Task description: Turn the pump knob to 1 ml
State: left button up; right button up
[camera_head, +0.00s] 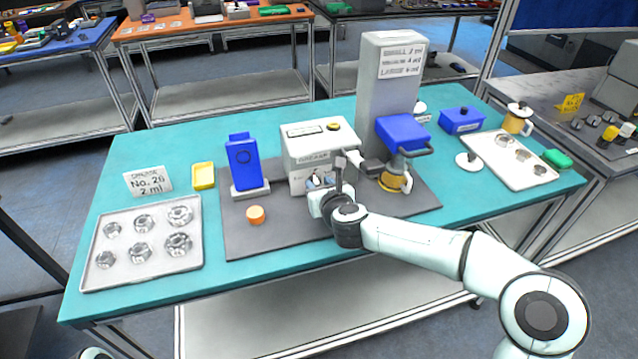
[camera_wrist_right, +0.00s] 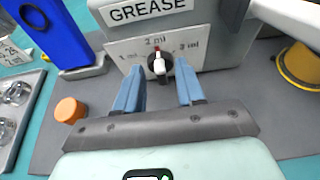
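The grease pump (camera_head: 317,136) is a white box on the grey mat; its front also shows in the right wrist view under a GREASE label (camera_wrist_right: 150,10). Its black knob (camera_wrist_right: 160,68) has a red-and-white pointer aimed up at the 2 ml mark. The 1 ml mark is to its left and the 3 ml mark to its right. My right gripper (camera_wrist_right: 160,93) is open and empty, its blue fingers spread left and right just in front of the knob. In the head view the right gripper (camera_head: 322,181) is at the pump front and hides the knob. My left gripper is out of view.
A blue bottle-like object (camera_head: 243,163) and an orange cap (camera_head: 255,215) are left of the pump. A sign (camera_head: 148,181) reads No. 26, 2 ml. A tray (camera_head: 98,262) holds several metal parts. A tall grey machine (camera_head: 388,90) with a blue head (camera_head: 402,131) stands right.

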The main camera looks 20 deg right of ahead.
jog(key=shift+w+f, duration=0.2)
jog(key=shift+w, duration=0.15)
grip_shut()
